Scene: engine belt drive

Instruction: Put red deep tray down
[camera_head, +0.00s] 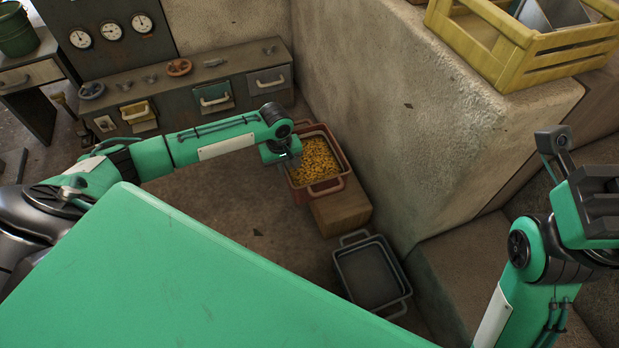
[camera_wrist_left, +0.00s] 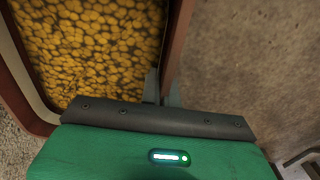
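The red deep tray (camera_head: 346,160) is filled with yellow pieces and sits by the wall, right of the drawer cabinet, at the far end of a wooden block. It cannot be told whether it rests on the block. My left gripper (camera_head: 291,160) is at the tray's left wall. In the left wrist view the two fingertips (camera_wrist_left: 162,88) lie on either side of the tray's wall (camera_wrist_left: 178,40) and look closed on it. My right gripper (camera_head: 598,205) is raised at the right edge, away from the tray; its fingers are not clear.
The brown wooden block (camera_head: 342,210) stands beside the tray. An empty grey tray (camera_head: 402,297) lies on the floor nearer me. A drawer cabinet (camera_head: 185,88) stands behind. A yellow crate (camera_head: 510,55) sits on the stone ledge at right.

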